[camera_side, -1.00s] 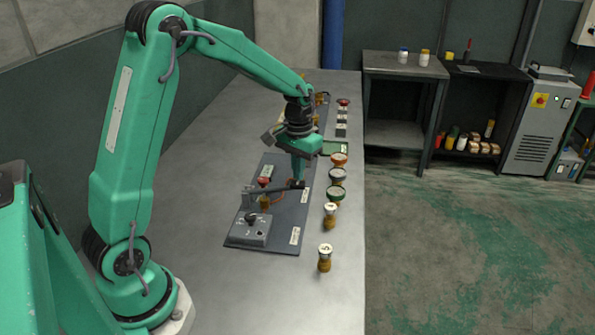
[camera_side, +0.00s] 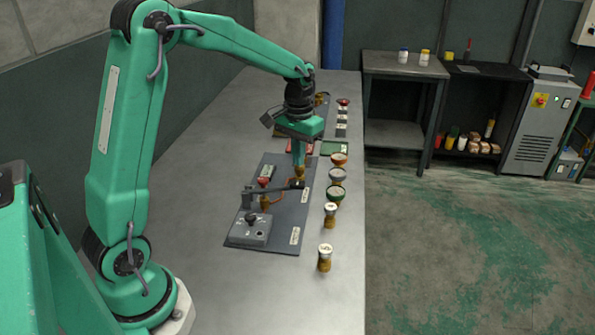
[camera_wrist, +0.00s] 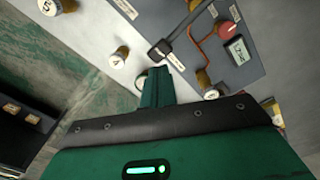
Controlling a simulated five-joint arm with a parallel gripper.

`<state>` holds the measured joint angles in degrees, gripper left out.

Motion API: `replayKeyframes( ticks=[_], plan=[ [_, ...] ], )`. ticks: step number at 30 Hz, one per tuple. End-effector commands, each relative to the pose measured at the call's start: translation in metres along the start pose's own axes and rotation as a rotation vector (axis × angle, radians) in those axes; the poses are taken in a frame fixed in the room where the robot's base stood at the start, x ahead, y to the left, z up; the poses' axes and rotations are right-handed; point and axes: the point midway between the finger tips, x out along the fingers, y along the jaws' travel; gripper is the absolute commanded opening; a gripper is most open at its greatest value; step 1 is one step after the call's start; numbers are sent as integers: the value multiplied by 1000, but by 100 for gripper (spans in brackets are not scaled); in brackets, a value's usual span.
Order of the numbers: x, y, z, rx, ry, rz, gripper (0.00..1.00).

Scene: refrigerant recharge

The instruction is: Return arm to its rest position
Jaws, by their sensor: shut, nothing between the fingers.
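My gripper (camera_side: 298,157) is shut and empty. In the side view it points down above the far part of the dark panel (camera_side: 285,215) on the bench. In the wrist view the green gripper (camera_wrist: 152,85) reaches toward the row of gauges and valves beside the panel.
Round gauges (camera_side: 337,175) and white-topped brass valves (camera_side: 325,258) stand along the bench's right edge. A second metal table (camera_side: 405,66) and a black shelf (camera_side: 487,72) stand behind. The bench's near left surface (camera_side: 215,200) is clear.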

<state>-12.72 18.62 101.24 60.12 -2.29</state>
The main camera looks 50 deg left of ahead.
Motion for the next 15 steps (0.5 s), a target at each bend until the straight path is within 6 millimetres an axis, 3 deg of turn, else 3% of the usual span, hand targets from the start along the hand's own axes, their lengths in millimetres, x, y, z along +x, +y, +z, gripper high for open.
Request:
replayKeyframes(
  ticks=[6, 15],
  plan=[
    [-12, 0, 0, 0, -1, 0, 0],
    [-12, 0, 0, 0, 0, 0, 0]
  ],
)
